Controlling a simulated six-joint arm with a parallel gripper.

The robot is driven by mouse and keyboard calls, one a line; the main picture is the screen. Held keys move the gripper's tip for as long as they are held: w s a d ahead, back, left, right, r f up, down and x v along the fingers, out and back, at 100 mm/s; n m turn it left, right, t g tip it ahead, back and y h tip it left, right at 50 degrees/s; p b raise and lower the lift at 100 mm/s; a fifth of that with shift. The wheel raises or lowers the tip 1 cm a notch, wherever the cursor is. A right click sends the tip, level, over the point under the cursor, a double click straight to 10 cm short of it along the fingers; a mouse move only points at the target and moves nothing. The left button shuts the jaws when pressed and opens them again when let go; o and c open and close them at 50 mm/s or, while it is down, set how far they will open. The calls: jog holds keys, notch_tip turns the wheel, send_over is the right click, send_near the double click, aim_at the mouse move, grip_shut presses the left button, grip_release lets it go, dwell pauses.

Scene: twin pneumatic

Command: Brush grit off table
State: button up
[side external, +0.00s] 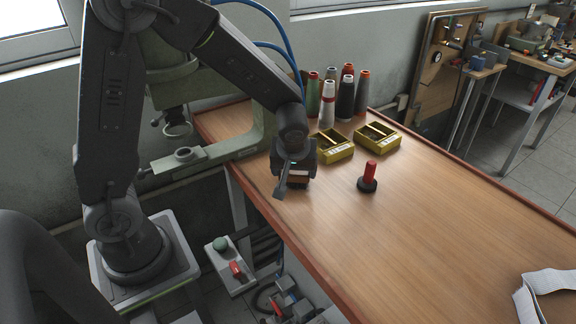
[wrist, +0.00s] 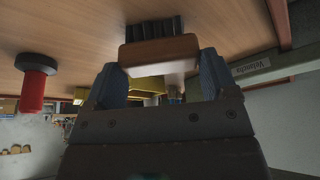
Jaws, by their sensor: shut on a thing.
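My gripper (side external: 292,172) is over the left part of the wooden table (side external: 420,220), near its front edge. In the wrist view my gripper (wrist: 160,76) is shut on a brush (wrist: 160,52) with a brown wooden back and dark bristles. The brush (side external: 299,174) also shows small and partly hidden in the side view. Its bristles point to the tabletop; I cannot tell whether they touch it. I cannot make out any grit on the table in either view.
A red peg on a black base (side external: 369,175) stands right of my gripper. Two yellow trays (side external: 333,155) (side external: 378,146) and several thread cones (side external: 346,97) stand behind. A green machine (side external: 190,165) is at the left. White cloth (side external: 548,283) lies far right; the tabletop between is clear.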

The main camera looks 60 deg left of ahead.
jog(key=shift+w, duration=2.75)
jog(key=shift+s, duration=3.7)
jog(key=shift+a, duration=0.75)
jog(key=shift+w+d, duration=0.1)
jog(key=shift+w, duration=3.65)
jog(key=shift+s, duration=3.45)
jog(key=shift+s+r, duration=0.2)
jog(key=shift+r, duration=0.45)
jog(key=shift+s+r, duration=0.15)
jog(key=shift+r, duration=3.3)
